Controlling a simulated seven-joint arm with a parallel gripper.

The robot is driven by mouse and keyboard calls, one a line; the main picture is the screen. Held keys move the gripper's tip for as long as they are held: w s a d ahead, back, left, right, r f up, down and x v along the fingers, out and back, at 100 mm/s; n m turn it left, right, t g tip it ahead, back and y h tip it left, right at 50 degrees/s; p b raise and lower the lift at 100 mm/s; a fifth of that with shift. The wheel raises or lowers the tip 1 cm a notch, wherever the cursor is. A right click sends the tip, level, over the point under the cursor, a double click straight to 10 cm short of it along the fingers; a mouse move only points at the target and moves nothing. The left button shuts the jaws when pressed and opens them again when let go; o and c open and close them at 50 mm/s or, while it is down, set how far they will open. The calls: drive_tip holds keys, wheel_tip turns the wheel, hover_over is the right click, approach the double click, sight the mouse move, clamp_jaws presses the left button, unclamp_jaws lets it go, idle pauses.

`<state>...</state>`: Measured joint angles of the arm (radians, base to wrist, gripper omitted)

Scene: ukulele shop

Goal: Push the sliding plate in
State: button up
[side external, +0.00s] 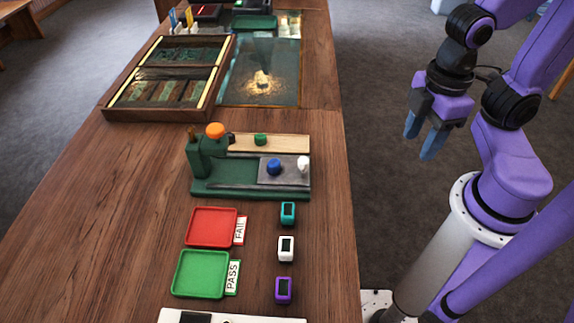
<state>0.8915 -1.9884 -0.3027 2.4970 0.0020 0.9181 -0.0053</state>
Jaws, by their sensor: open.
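The sliding plate (282,176) is a grey metal slab on a dark green fixture (215,187) on the wooden table. It sits at the right end of the fixture's rail. A blue knob (273,167) and a white knob (303,163) stand on the plate. The fixture has an upright block at its left with an orange knob (215,130). My gripper (420,141) is open and empty, fingers pointing down, to the right of the table and apart from the plate. Nothing lies between its fingers.
A red FAIL tray (212,211) and a green PASS tray (181,285) lie in front of the fixture. Small teal (288,213), white (286,248) and purple (284,290) devices line the right. A framed case (107,113) and mat (227,88) lie behind.

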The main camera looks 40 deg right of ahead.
sight(303, 159)
drive_tip(key=w+a+r+n, duration=0.5)
drive_tip(key=w+a+r, duration=0.7)
drive_tip(key=w+a, duration=0.3)
drive_tip(key=shift+g, duration=0.3)
drive_tip(key=f, duration=1.1)
drive_tip(key=s+f, duration=0.1)
drive_tip(key=f, duration=0.5)
drive_tip(key=shift+a+f, duration=0.1)
drive_tip(key=shift+a, duration=0.05)
